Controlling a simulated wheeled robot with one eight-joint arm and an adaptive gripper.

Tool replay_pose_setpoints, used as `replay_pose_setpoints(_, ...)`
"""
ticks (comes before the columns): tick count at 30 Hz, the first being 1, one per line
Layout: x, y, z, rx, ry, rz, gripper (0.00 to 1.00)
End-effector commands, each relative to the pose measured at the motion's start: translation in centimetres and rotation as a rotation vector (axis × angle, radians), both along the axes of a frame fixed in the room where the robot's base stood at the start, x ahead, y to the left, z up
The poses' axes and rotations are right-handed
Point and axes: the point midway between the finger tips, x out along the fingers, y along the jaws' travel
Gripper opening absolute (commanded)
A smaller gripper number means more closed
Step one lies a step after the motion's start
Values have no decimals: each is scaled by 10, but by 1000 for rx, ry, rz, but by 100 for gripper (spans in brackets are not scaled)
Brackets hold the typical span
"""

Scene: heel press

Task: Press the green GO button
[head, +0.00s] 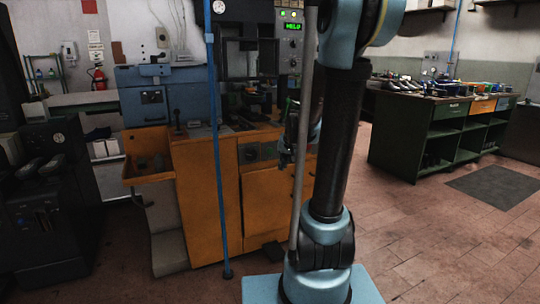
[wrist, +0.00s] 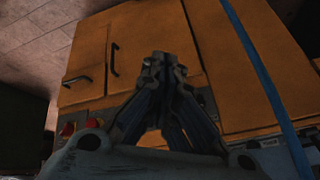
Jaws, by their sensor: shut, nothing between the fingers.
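My gripper (head: 286,157) is partly hidden behind my arm in the head view, in front of the orange wooden press cabinet (head: 212,200). In the wrist view my gripper (wrist: 162,62) is shut, its fingertips together and empty, with the orange cabinet doors (wrist: 222,60) behind them. A grey control box (head: 290,42) stands above the cabinet and has a green-lit display (head: 292,27) that seems to read HELD. I cannot pick out the green GO button for certain in either view. A red knob (wrist: 67,129) shows at the lower left of the wrist view.
A blue upright pole (head: 217,160) stands in front of the cabinet and also crosses the wrist view (wrist: 262,80). An orange tray (head: 150,166) juts out at the left. A green workbench (head: 420,133) stands at the right, with open floor before it.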

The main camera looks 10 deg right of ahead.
Motion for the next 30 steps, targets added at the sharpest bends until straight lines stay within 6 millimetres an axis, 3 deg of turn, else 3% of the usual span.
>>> replay_pose_setpoints(1,17,-1,-3,10,-14,-11,0)
replay_pose_setpoints(9,96,-7,-24,68,-91,-72,0)
replay_pose_setpoints(18,170,-16,-58,131,-168,-135,0)
replay_pose_setpoints(24,193,-19,-73,153,-196,-159,0)
replay_pose_setpoints(30,198,-20,-76,158,-203,-164,0)
